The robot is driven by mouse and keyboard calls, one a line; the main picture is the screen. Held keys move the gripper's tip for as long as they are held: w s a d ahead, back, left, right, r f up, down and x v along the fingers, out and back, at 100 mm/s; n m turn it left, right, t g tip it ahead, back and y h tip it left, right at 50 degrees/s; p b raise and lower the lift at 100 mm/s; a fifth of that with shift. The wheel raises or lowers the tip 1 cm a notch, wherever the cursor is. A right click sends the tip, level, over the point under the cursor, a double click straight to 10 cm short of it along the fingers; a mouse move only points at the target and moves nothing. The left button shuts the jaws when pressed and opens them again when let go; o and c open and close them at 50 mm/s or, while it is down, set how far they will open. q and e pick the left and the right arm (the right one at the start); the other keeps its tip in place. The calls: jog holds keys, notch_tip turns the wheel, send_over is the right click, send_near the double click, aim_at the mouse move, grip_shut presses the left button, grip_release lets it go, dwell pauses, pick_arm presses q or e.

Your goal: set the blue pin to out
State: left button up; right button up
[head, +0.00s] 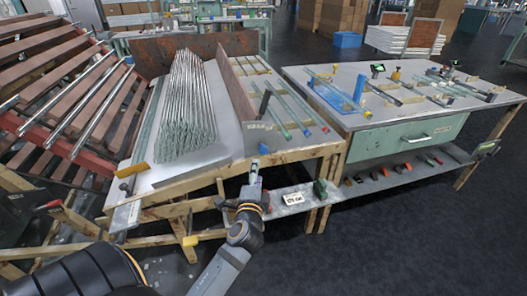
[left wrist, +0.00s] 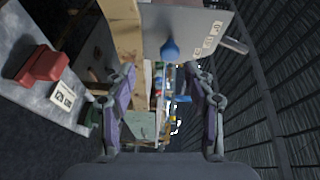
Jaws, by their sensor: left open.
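The blue pin shows as a round blue knob (left wrist: 170,48) on a grey panel (left wrist: 190,25) in the left wrist view. In the head view a small blue spot (head: 263,148) at the front edge of the rack bench appears to be the same pin. My left gripper (head: 254,166) is just in front of it. In the left wrist view the left gripper (left wrist: 163,74) is open, and the knob lies beyond its fingertips, roughly between them. Nothing is between the fingers. I cannot tell the pin's setting. My right gripper is not in view.
A low shelf (head: 292,198) with a label card and a green block (head: 320,191) lies right of my gripper. A workbench (head: 350,122) with a green drawer (head: 415,136) stands right. Floor at front right is clear.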

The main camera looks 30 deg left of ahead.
aim_at(263, 152)
pick_arm(q)
jog(key=shift+m+t, duration=0.4)
jog(key=shift+m, duration=0.3)
jog(key=x, duration=0.7)
jog(key=d+r+x, duration=0.1)
jog(key=x, duration=0.3)
jog(key=shift+w, duration=0.25)
grip_shut()
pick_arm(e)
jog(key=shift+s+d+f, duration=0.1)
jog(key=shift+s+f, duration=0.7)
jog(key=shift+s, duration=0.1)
